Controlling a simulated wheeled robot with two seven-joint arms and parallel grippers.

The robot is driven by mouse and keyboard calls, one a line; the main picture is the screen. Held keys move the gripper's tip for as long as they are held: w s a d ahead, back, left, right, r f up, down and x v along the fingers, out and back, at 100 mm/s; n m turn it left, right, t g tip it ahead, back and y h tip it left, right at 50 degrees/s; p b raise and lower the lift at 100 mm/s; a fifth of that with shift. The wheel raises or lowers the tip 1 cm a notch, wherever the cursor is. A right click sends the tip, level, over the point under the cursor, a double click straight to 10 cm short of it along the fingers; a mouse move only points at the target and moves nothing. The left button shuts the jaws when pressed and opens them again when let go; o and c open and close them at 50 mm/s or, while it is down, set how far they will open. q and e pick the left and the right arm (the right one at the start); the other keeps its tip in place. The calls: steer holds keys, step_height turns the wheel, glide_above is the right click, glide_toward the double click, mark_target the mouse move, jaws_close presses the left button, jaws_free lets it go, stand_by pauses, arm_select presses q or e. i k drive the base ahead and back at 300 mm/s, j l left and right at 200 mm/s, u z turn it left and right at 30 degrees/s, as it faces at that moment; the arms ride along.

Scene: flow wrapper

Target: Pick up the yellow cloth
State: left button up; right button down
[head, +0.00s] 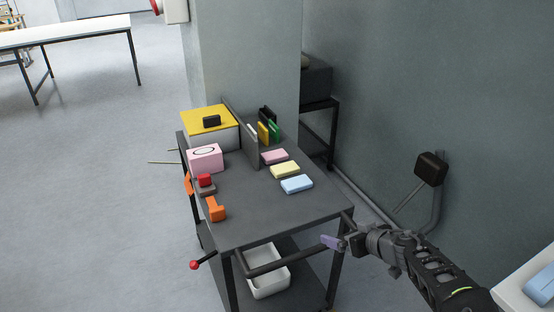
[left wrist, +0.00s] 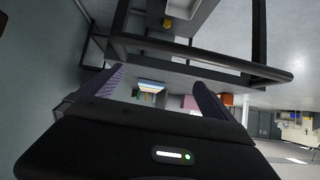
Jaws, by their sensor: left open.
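The yellow cloth (head: 285,170) is a pale, folded pad lying flat on the dark cart top (head: 262,212). It lies between a pink cloth (head: 274,157) behind it and a light blue cloth (head: 297,184) in front. My left gripper (head: 333,242) is beyond the cart's near right corner, by the handle bar, apart from the cloths. In the left wrist view its two fingers (left wrist: 160,90) are spread with nothing held between them. The cloths look small and far off there, and I cannot clearly pick out the yellow one. My right gripper is not in view.
The cart's handle bar (head: 285,262) crosses close to my gripper and also shows in the wrist view (left wrist: 200,58). An upright divider (head: 240,133) and a yellow-lidded box (head: 209,118) stand at the back. An orange tool (head: 215,209) lies left. The cart top's front is clear.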

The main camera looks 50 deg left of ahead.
mark_target(279, 171)
steer(key=i+j, duration=0.1)
steer(key=j, duration=0.4)
steer(key=i+j, duration=0.1)
steer(key=j, duration=0.4)
steer(key=i+j, duration=0.1)
steer(key=j, duration=0.4)
